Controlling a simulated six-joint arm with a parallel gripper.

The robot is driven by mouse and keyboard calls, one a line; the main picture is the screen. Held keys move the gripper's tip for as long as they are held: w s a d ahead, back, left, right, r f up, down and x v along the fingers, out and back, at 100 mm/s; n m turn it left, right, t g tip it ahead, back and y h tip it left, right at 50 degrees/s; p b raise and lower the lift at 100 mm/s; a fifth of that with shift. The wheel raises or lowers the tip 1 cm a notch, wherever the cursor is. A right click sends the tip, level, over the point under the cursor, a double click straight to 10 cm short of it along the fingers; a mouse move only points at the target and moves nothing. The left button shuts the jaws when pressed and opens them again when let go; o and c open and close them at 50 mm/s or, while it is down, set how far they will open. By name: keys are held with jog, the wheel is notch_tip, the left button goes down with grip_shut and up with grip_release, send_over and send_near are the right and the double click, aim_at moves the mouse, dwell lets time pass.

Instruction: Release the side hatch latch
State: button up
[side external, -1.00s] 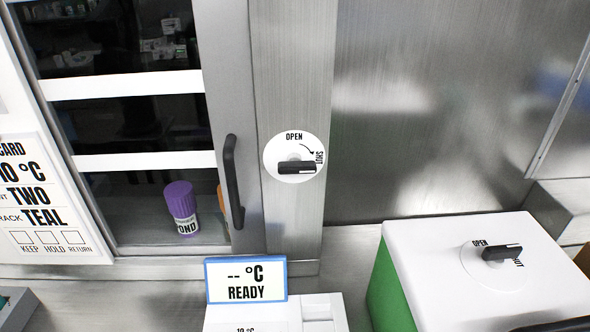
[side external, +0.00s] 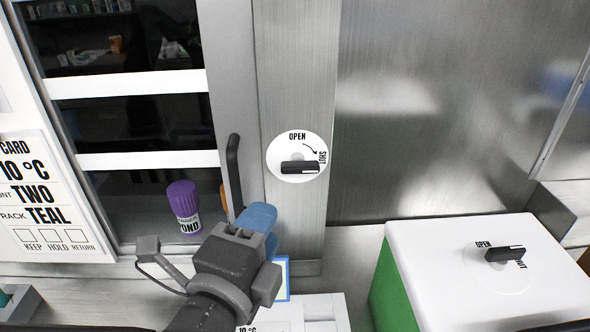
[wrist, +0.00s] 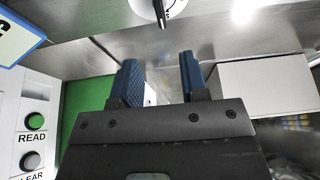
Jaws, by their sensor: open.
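The latch on the steel post beside the hatch window is a white disc marked OPEN and SHUT with a black lever (side external: 299,167). The lever lies level, its white-marked end to the right, near SHUT. My gripper (side external: 258,222) is below and left of the latch in the side view, in front of the black door handle's lower end. In the wrist view my gripper (wrist: 158,78) is open, with nothing between its blue fingers. A white disc with a dark lever (wrist: 162,12) shows beyond the fingertips, cut off by the top edge.
A black vertical handle (side external: 234,168) stands left of the latch. A green-sided box with a white lid (side external: 440,255) carries a similar OPEN knob (side external: 505,254) at right. My arm mostly hides the display unit (side external: 325,305).

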aim_at(297, 172)
jog(key=x, duration=1.3)
jog(key=shift+w+d, duration=0.1)
jog(key=shift+w, duration=0.15)
grip_shut()
